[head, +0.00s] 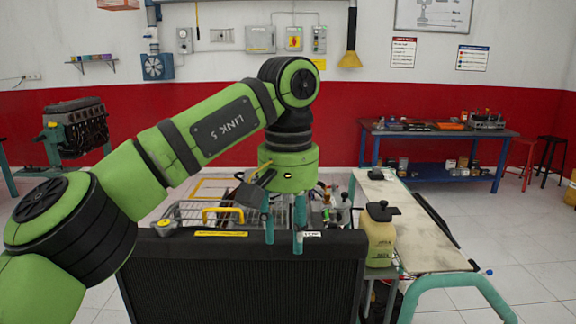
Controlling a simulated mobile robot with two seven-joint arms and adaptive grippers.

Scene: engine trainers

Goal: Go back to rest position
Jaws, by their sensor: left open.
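My left arm comes in from the left and bends down over the engine trainer. My left gripper (284,236) points down with its two fingers apart, open, with nothing seen between them. The fingers show in front of the top edge of the trainer's black radiator (240,285); I cannot tell if they touch it. The gripper and wrist hide part of the engine trainer behind. My right gripper is not in view.
A yellowish bottle with a black cap (380,238) stands right of the radiator. A long pale bench (405,222) is beside it. Another engine on a stand (75,130) is at the left. A blue workbench (435,133) with tools stands at the back right. Tiled floor is free at the right.

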